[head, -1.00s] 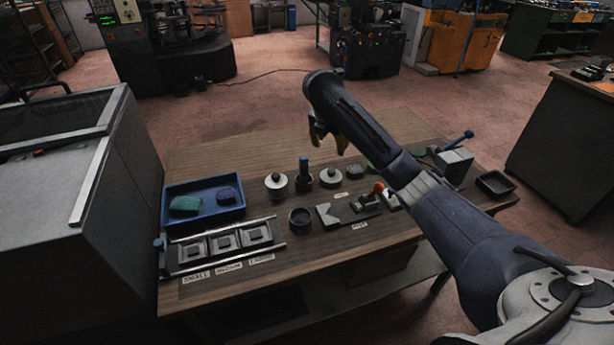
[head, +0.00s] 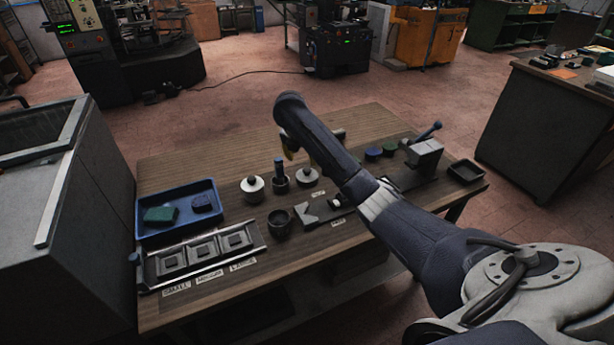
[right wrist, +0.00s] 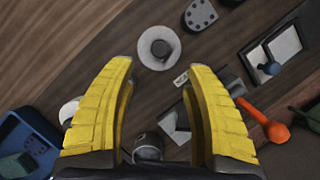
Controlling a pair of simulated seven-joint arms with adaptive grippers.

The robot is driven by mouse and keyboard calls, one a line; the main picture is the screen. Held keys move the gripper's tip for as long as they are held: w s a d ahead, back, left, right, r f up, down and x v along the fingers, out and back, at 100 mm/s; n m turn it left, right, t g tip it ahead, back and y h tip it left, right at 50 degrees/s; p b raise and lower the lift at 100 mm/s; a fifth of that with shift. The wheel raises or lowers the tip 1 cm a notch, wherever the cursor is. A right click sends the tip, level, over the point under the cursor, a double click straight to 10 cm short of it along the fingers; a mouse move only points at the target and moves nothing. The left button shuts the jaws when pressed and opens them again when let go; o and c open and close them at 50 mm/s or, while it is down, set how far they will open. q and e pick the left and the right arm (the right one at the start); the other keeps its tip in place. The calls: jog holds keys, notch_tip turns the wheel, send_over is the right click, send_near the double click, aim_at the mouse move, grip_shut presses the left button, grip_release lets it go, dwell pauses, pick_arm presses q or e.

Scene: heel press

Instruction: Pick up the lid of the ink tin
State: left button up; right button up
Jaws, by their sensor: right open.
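Two pale round lids with centre knobs show in the head view: a left lid (head: 253,189) and a right lid (head: 308,177). I cannot tell by sight which belongs to the ink tin. My right gripper (head: 287,154) hangs above the table, just behind these lids in the head view. In the right wrist view its two yellow fingers (right wrist: 160,64) are spread and empty. The right lid (right wrist: 159,48) lies below, just beyond the fingertips and between them. The left lid (right wrist: 68,111) is partly hidden by the left finger. My left gripper is out of view.
A dark open cup (head: 279,224) is in front. A blue tray (head: 150,232) and a rack of square blocks (head: 203,250) lie left. A lever press (head: 424,158) and small black tray (head: 466,171) are right.

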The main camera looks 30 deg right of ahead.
aim_at(307, 170)
jog(key=shift+x, duration=5.2)
jog(key=shift+d, duration=0.1)
grip_shut()
